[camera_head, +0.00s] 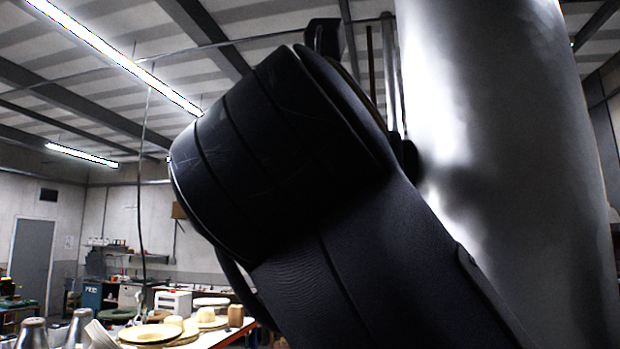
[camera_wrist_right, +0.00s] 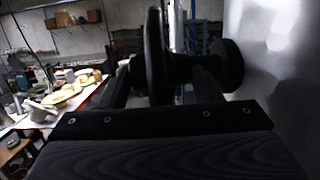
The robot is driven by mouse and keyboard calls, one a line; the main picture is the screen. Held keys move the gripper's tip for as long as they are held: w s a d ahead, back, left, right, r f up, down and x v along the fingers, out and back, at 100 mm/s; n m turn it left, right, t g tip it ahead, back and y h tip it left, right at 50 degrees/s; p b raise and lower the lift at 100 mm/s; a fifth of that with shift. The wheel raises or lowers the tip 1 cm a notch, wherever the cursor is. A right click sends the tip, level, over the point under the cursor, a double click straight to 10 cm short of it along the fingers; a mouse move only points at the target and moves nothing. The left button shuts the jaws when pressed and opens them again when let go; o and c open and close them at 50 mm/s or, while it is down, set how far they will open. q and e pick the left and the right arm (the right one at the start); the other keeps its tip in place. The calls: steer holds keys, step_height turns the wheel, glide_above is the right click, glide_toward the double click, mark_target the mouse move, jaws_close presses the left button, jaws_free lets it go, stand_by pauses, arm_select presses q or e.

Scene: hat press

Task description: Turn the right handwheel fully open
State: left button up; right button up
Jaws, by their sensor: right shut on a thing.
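In the right wrist view a dark handwheel (camera_wrist_right: 156,50) stands nearly edge-on, upright, between the two fingers of my right gripper (camera_wrist_right: 165,82). The gripper is shut on it. The wheel's far side and hub are hard to make out in the dark. In the head view my own dark arm fills the middle and hides the right gripper and most of the wheel area. My left gripper is in neither view.
A large shiny metal cylinder (camera_head: 505,130) rises close on the right; it also shows in the right wrist view (camera_wrist_right: 275,50). A table with straw hats (camera_head: 150,334) and metal cones (camera_head: 80,328) stands at the lower left. A grey door (camera_head: 32,258) is far back.

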stand_by(0.6)
steer(key=o, duration=1)
